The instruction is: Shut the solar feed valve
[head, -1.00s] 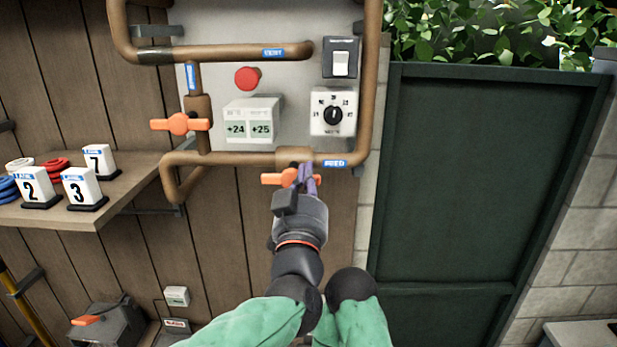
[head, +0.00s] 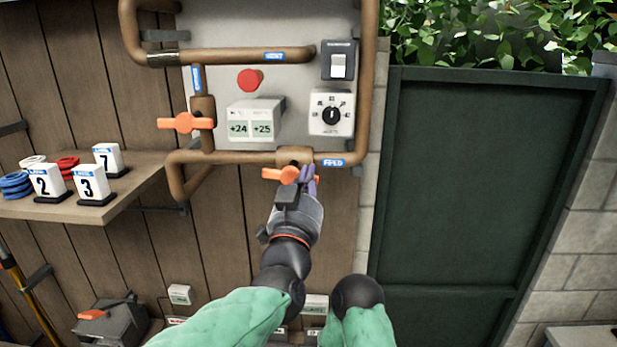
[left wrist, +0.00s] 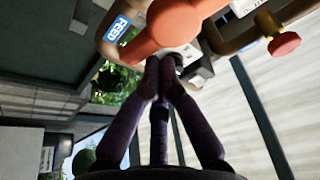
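The valve on the lower horizontal pipe has an orange handle (head: 284,174) beside a blue label (head: 334,162) that seems to read FEED. The handle lies roughly along the pipe, tilted slightly. My left gripper (head: 312,182) is at the handle's right part, its purple fingers just in front of it. In the left wrist view the fingers (left wrist: 160,72) converge with tips together, next to the large orange handle (left wrist: 185,22). They look shut, with nothing visible between them; contact with the handle is unclear. My right gripper is not in view.
Another orange valve handle (head: 187,123) sits crosswise on the vertical pipe at left. The panel holds a red button (head: 250,80), a display box (head: 254,120), a dial (head: 331,114) and a switch (head: 339,62). A shelf (head: 120,203) with number blocks juts out at left.

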